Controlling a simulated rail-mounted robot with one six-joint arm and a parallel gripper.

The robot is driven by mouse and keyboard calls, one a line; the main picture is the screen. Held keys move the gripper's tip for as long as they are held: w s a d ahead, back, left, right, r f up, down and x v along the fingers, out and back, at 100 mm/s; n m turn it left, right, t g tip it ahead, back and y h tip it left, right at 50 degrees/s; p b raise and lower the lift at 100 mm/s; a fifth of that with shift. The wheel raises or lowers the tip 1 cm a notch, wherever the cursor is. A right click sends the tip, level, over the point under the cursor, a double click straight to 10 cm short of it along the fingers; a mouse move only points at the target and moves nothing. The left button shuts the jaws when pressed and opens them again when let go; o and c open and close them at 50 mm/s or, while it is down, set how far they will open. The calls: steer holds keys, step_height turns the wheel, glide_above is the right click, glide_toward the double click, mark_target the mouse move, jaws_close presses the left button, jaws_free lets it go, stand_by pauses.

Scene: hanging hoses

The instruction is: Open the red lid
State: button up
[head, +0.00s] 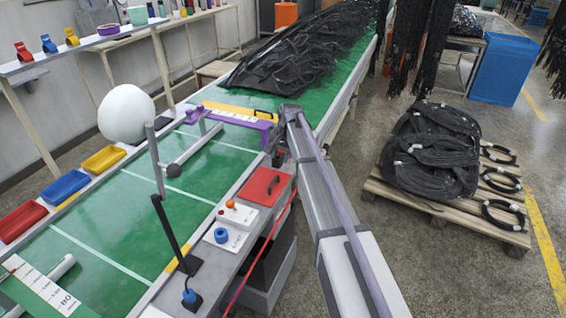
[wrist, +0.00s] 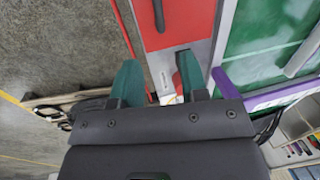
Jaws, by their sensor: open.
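The red lid (head: 262,188) lies flat and looks closed on a grey box beside the green bench. It carries a black bar handle (head: 274,185). In the wrist view the lid (wrist: 180,22) fills the upper middle, with its handle (wrist: 158,14) at the top edge. My gripper (head: 279,158) is just beyond the lid's far end in the head view, and its fingers are mostly hidden there. In the wrist view my gripper (wrist: 157,62) has two teal fingers spread apart with nothing between them. The fingertips are short of the handle.
A control box with an orange-red knob (head: 230,204) and a blue knob (head: 221,235) are near the lid. A black post (head: 170,230) stands on the bench edge. A purple fixture (head: 240,122) is behind. A pallet with black hoses (head: 432,160) stands right.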

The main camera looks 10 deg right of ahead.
mark_target(275, 179)
steer(key=f+b, duration=0.3)
steer(key=a+f+b, duration=0.1)
steer(key=f+b, duration=0.3)
steer(key=a+f+b, duration=0.1)
steer(key=f+b, duration=0.2)
steer(key=b, duration=0.1)
steer(key=shift+w+a+f, duration=0.1)
steer(key=shift+w+f, duration=0.1)
steer(key=shift+f, duration=0.15)
steer(key=shift+r, duration=0.1)
steer(key=shift+c, duration=0.3)
jaws_close()
